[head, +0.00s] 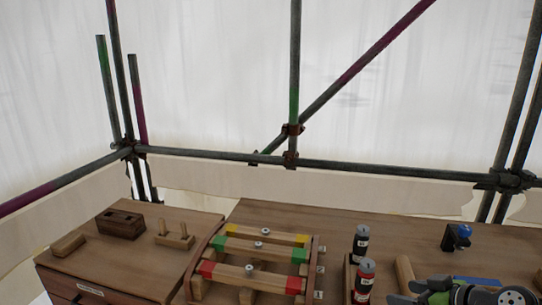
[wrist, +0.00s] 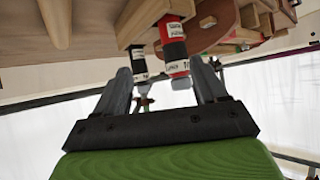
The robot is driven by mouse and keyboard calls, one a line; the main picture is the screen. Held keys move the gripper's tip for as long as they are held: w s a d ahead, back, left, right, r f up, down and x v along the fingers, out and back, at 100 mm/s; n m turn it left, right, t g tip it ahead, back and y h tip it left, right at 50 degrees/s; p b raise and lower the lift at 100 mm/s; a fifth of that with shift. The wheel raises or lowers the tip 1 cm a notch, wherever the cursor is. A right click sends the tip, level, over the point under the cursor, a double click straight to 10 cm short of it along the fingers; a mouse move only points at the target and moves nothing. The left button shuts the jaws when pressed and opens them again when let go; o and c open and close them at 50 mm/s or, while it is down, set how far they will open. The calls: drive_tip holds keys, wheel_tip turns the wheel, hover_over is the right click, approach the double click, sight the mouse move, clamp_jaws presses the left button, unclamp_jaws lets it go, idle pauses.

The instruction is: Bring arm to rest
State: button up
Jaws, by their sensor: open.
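My gripper (wrist: 163,75) shows in the wrist view with two grey fingers spread apart and nothing held between them. Its body is black, with a green part behind it. In the head view my gripper (head: 408,297) is at the lower right, partly cut off by the bottom edge, with my green and black arm behind it. In the wrist view, which looks upside down, a black bottle and a red bottle appear beyond the fingers. I cannot tell how far the fingertips are from them.
A black bottle (head: 361,243) and a red bottle (head: 364,280) stand left of my gripper. A wooden rack with coloured-ended bars (head: 258,244) is further left. A blue-topped tool (head: 457,237) is at the back right. A side cabinet (head: 110,250) holds wooden blocks. Scaffold poles (head: 340,165) stand behind.

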drive_tip(key=s+a+r+g+h+p, duration=0.1)
drive_tip(key=s+a+r+g+p, duration=0.15)
drive_tip(key=a, duration=0.35)
drive_tip(key=s+a+r+g+h+p, duration=0.1)
drive_tip(key=s+a+r+h+p, duration=0.1)
drive_tip(key=s+a+r, duration=0.35)
drive_tip(key=s+a+r+m+h+p, duration=0.1)
drive_tip(key=s+a+r+m+p, duration=0.1)
drive_tip(key=s, duration=0.5)
drive_tip(key=s+a+r+m+h+p, duration=0.1)
drive_tip(key=s+a+r+m+p, duration=0.1)
drive_tip(key=s, duration=0.5)
drive_tip(key=shift+s+a+r+m, duration=0.3)
drive_tip(key=shift+r+m, duration=0.1)
drive_tip(key=shift+m, duration=0.1)
